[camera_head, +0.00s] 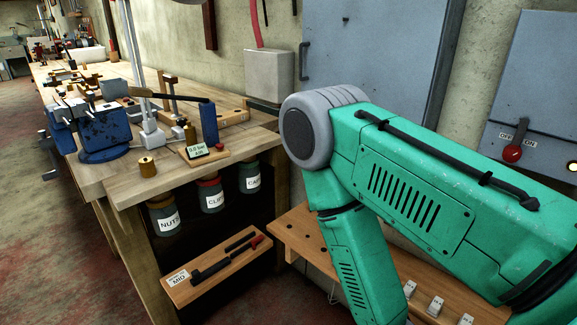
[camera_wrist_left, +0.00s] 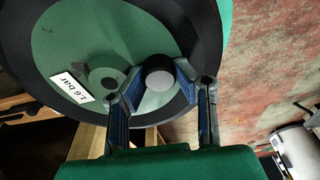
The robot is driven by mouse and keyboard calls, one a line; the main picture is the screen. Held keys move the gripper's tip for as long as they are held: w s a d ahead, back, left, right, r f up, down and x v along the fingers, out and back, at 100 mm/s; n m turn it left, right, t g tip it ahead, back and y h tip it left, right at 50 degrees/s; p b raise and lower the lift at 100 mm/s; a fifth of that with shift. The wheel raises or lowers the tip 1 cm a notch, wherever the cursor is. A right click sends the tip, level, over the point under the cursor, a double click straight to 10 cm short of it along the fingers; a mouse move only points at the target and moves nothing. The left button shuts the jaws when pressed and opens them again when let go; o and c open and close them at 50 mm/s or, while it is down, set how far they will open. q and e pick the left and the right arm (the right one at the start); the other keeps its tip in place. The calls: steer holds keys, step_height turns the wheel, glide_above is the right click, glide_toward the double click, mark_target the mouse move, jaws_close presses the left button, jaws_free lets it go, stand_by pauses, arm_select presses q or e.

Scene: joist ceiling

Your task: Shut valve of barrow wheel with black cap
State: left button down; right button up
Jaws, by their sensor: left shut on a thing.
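In the left wrist view the barrow wheel (camera_wrist_left: 55,40) fills the upper left, a green disc with a dark tyre around it. It carries a white label reading 1.6 bar. The black cap (camera_wrist_left: 155,66), round with a grey end face, is between the two blue-padded fingers of my left gripper (camera_wrist_left: 160,78). The gripper is shut on it, in front of the wheel. Whether the cap touches the valve cannot be seen; the valve itself is hidden. In the head view neither the wheel nor either gripper shows.
The workbench (camera_head: 120,185) bears a blue vise (camera_head: 100,135) and a small display (camera_head: 197,151). Labelled jars (camera_head: 211,195) hang under its edge. A lower wooden shelf (camera_head: 300,235) is at the right, partly behind my green arm. Free floor lies at the left.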

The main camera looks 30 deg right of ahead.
arm_select(q)
steer(key=shift+r+m, duration=0.15)
steer(key=shift+m, duration=0.45)
steer(key=c, duration=1.2)
jaws_free()
steer(key=shift+d, duration=0.1)
steer(key=shift+r, duration=0.45)
steer(key=r+p, duration=0.1)
steer(key=r, duration=0.4)
steer(key=s+r+p, duration=0.1)
steer(key=r+p, duration=0.1)
steer(key=r, duration=0.3)
steer(key=r+p, duration=0.1)
steer(key=r, duration=0.3)
steer(key=shift+s+r+p, duration=0.3)
steer(key=shift+s+r, duration=0.1)
